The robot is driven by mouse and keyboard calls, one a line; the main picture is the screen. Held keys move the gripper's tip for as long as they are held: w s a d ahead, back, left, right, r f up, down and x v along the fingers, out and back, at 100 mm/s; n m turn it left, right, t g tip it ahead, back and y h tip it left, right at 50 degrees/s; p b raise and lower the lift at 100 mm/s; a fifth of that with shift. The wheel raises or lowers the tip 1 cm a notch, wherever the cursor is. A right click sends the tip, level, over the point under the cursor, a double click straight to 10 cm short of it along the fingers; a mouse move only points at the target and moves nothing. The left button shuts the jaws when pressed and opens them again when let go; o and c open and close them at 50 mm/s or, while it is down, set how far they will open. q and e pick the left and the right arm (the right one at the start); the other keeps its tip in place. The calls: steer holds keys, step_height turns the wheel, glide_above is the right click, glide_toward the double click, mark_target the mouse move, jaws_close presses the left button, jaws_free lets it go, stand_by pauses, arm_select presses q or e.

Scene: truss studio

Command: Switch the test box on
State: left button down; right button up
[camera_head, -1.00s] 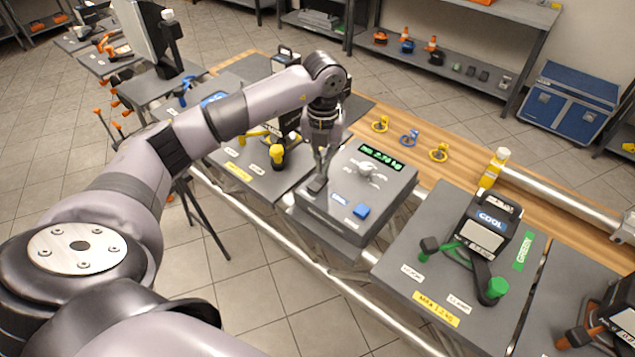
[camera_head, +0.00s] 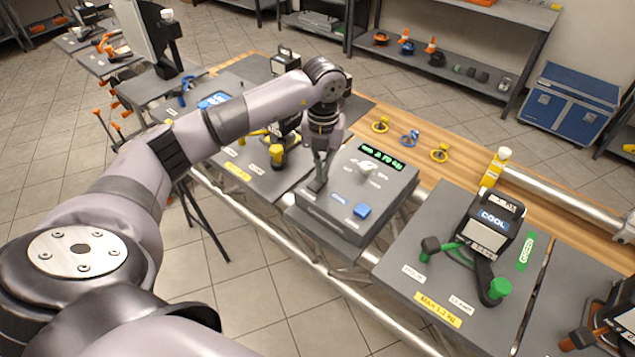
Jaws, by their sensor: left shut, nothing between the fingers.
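The test box (camera_head: 338,224) is a grey box with a sloped top on the bench. It has a lit green display (camera_head: 381,157), a pale knob (camera_head: 367,170), a blue button (camera_head: 361,210) and a dark rocker-like part at its left edge. My left gripper (camera_head: 318,184) is shut and empty, pointing down at that dark part on the box's left side. Its fingertips are at or just above it; I cannot tell whether they touch. The fingers partly hide this part. My right gripper is not in view.
A grey board (camera_head: 408,272) with a black COOL device (camera_head: 489,225) and green clamp stands to the right. Another board with yellow-handled tools (camera_head: 277,157) is to the left.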

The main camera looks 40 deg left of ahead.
arm_select(q)
steer(key=shift+s+f+b, duration=0.1)
steer(key=shift+f+b, duration=0.2)
steer(key=shift+f, duration=0.2)
steer(key=shift+r+p, duration=0.65)
steer(key=shift+r, duration=0.2)
steer(key=shift+r+p, duration=1.75)
steer(key=shift+r, duration=0.95)
